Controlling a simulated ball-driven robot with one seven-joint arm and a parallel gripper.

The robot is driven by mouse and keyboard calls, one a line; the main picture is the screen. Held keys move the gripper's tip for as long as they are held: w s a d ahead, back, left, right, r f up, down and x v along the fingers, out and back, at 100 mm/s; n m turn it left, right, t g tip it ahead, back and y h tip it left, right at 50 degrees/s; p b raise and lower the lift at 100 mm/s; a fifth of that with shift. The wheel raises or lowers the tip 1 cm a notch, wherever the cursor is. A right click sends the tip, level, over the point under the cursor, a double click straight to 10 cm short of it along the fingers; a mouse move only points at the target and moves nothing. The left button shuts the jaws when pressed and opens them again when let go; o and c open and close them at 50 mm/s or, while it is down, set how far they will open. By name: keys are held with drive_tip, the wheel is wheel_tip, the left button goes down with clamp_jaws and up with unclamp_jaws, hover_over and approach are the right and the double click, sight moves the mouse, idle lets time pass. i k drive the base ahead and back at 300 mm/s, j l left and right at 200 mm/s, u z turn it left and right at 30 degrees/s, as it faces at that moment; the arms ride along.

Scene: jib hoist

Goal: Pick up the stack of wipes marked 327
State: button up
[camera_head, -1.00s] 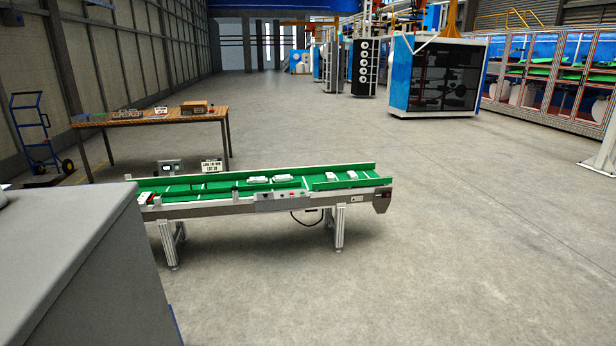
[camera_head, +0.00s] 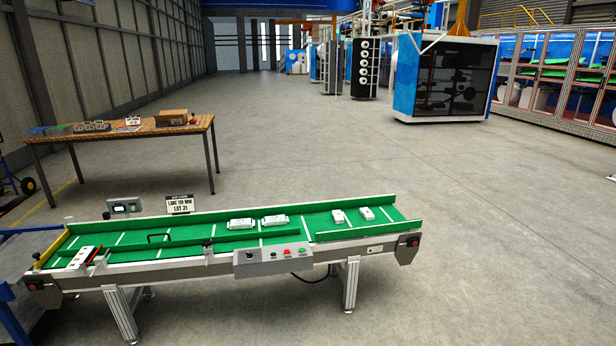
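Several white packs lie on the green conveyor belt (camera_head: 190,249). Two larger packs, one (camera_head: 240,224) and another (camera_head: 275,221), sit side by side near the belt's middle. Two smaller packs, one (camera_head: 338,216) and another (camera_head: 367,213), lie toward the right end. A white item with dark and red parts (camera_head: 82,257) sits at the left end. The markings on the packs are too small to read, so I cannot tell which is marked 327. My gripper is not in view.
The conveyor has a control box (camera_head: 273,260) on its front side and a lane sign (camera_head: 180,204) behind. A wooden table (camera_head: 150,131) with boxes and small items stands behind left. A blue frame (camera_head: 20,290) is at the left edge. The floor (camera_head: 480,240) to the right is clear.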

sight(338, 218)
drive_tip(key=i, duration=0.7)
drive_tip(key=i+j+z, duration=0.15)
drive_tip(key=i, duration=1.3)
drive_tip(key=z, duration=0.05)
